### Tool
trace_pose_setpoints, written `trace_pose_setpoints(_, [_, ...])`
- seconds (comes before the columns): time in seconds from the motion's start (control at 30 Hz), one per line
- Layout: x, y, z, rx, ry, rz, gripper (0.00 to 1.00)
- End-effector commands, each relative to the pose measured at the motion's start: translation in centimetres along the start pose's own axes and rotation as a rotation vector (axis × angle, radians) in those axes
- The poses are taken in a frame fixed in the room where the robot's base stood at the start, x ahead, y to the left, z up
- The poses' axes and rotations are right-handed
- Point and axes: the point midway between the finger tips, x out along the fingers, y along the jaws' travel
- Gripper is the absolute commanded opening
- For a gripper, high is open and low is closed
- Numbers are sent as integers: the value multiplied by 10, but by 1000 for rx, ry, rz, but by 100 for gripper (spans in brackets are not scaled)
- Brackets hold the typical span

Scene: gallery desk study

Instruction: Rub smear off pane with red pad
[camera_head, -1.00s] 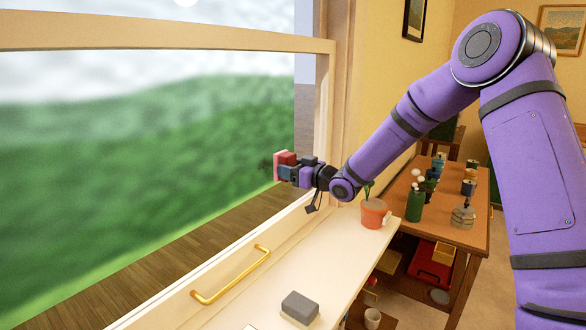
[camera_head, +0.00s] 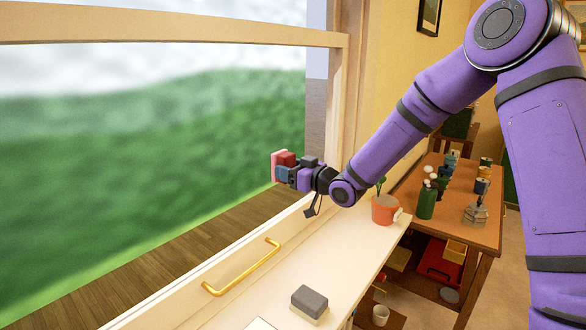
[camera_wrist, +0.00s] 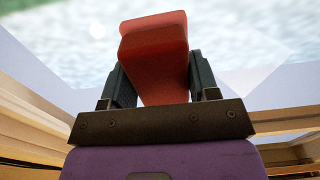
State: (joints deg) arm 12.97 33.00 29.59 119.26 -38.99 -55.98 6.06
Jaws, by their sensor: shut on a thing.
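My gripper (camera_head: 285,170) is shut on the red pad (camera_head: 287,158), held up against or just in front of the window pane (camera_head: 140,150); whether it touches the glass I cannot tell. In the wrist view the red pad (camera_wrist: 154,50) sits between the two dark fingers (camera_wrist: 156,85), with its far end towards the glass. A faint pale patch (camera_wrist: 245,65) lies right of the pad. I cannot tell for sure which mark is the smear.
A white sill (camera_head: 270,290) below bears a brass handle (camera_head: 243,268), a grey block (camera_head: 309,301) and a potted plant (camera_head: 385,210). A wooden table (camera_head: 455,205) with bottles and jars stands at the right. The window's side frame (camera_head: 340,110) is close to my wrist.

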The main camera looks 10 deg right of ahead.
Motion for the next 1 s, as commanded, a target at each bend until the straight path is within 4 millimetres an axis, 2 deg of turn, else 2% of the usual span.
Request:
trace_pose_setpoints(0.17, [0,-5,0,1,0,-1,36])
trace_pose_setpoints(0.63, [3,-37,0,-1,-1,-2,36])
trace_pose_setpoints(0.87, [1,-36,0,-1,0,0,36])
trace_pose_setpoints(1.0, [2,-27,0,1,-1,2,36])
